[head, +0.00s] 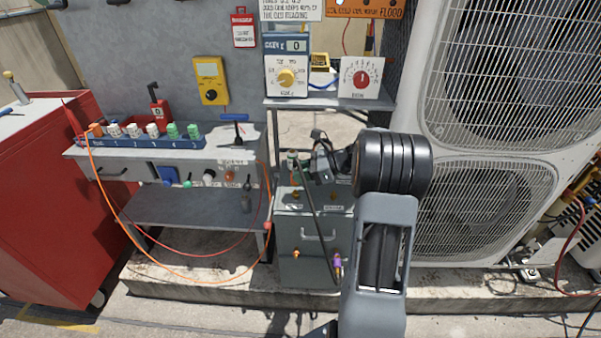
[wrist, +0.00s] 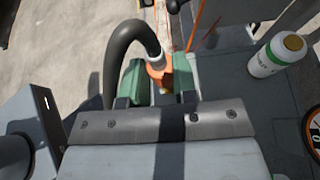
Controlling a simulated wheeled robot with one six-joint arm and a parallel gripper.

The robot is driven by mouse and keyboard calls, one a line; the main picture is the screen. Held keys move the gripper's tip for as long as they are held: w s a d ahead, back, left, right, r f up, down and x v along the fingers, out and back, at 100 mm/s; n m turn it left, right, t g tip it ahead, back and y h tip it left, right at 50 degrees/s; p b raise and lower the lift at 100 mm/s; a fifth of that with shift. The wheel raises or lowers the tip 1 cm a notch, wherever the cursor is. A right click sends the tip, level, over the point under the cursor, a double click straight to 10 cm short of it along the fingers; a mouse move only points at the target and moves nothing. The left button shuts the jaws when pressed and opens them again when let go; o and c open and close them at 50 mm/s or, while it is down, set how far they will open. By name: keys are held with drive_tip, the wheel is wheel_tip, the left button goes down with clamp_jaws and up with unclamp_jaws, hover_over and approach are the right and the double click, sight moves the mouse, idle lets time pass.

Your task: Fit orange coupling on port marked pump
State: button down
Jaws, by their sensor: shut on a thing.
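My gripper (wrist: 160,85) is shut on the orange coupling (wrist: 157,70), held between its green finger pads. A thick black hose (wrist: 118,45) loops from the coupling and curves to the left. In the head view my gripper (head: 301,164) is above the grey metal box (head: 309,235), and the hose (head: 317,222) hangs down the box's front. The box has brass fittings on top and, lower on its front, a brass fitting (head: 296,253) and a purple one (head: 337,263). Labels on the box are too small to read, so I cannot tell which port is marked pump.
A bench (head: 235,140) at left carries a blue rack (head: 140,141) of coloured fittings. An orange hose (head: 170,271) hangs in front of it. A white bottle (wrist: 264,61) and a dial (wrist: 313,132) are right of my gripper. A large condenser (head: 480,205) bounds the right.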

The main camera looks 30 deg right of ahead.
drive_tip(key=shift+f+b, duration=0.65)
drive_tip(key=shift+f, duration=0.25)
drive_tip(key=shift+r, duration=0.2)
drive_tip(key=shift+p, duration=0.6)
drive_tip(key=shift+f+b, duration=0.3)
drive_tip(key=shift+f, duration=1.1)
idle(1.3)
drive_tip(key=c, duration=0.8)
unclamp_jaws()
drive_tip(key=shift+r, duration=0.1)
wheel_tip(320, 180, up, 7)
drive_tip(key=p, duration=0.7)
drive_tip(key=shift+r, duration=0.15)
